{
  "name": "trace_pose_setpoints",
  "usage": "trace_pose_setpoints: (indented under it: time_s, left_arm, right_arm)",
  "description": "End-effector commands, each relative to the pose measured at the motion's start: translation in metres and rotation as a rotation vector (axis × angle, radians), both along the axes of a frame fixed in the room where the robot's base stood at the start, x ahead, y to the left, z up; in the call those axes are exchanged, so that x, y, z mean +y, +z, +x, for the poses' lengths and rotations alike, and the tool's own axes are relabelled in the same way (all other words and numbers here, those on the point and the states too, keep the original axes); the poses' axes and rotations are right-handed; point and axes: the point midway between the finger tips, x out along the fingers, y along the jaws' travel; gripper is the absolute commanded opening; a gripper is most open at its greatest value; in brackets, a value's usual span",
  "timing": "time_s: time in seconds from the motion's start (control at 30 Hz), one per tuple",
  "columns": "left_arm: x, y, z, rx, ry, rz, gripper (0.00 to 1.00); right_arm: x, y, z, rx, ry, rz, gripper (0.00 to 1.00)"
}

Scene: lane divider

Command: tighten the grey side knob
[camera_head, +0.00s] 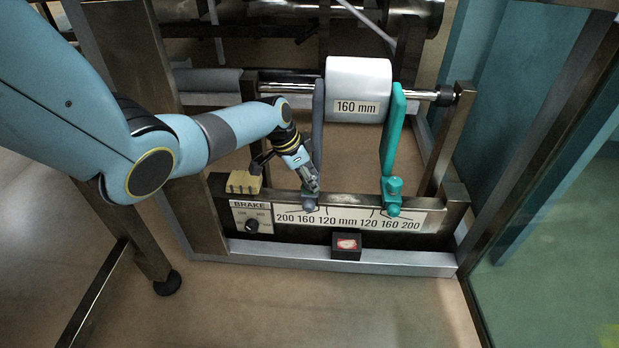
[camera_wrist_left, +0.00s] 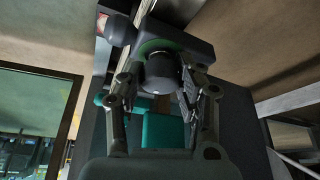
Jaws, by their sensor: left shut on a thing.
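The grey side guide (camera_head: 318,125) stands upright against the left end of the white roll (camera_head: 358,85) labelled 160 mm. Its grey foot (camera_head: 310,205) sits on the rail by the left 160 mark of the scale. The grey side knob (camera_wrist_left: 162,72) shows in the left wrist view between the two fingers; in the head view the fingers mostly hide it. My left gripper (camera_head: 308,184) comes down onto the knob from the upper left and is shut on it. How tight the knob is cannot be told. My right gripper is not in view.
The teal guide (camera_head: 390,130) with its teal knob (camera_head: 393,186) stands at the roll's right end. A ribbed yellowish block (camera_head: 244,182) sits left of my gripper, above the BRAKE panel (camera_head: 251,218). A black box with a red top (camera_head: 346,246) sits on the lower frame bar.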

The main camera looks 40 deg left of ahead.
Motion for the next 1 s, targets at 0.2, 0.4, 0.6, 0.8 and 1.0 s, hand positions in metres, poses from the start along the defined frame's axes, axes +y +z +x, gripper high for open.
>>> trace_pose_setpoints:
  time_s: [0.2, 0.4, 0.6, 0.8, 1.0]
  left_arm:
    - [-0.001, 0.001, 0.001, -0.002, 0.000, -0.001, 0.48]
    - [0.000, 0.001, 0.000, -0.001, 0.001, -0.001, 0.59]
    - [0.001, 0.002, 0.000, -0.001, 0.000, 0.000, 0.59]
    - [0.007, 0.022, -0.007, -0.003, 0.000, 0.003, 0.59]
    - [0.015, 0.060, -0.020, -0.003, -0.003, 0.005, 0.59]
  right_arm:
    - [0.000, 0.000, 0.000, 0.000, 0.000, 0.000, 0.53]
    - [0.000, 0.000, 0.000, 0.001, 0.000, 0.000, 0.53]
    - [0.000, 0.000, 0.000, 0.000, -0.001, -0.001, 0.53]
    - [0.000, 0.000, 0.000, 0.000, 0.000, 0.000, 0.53]
    - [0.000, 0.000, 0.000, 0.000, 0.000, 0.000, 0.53]
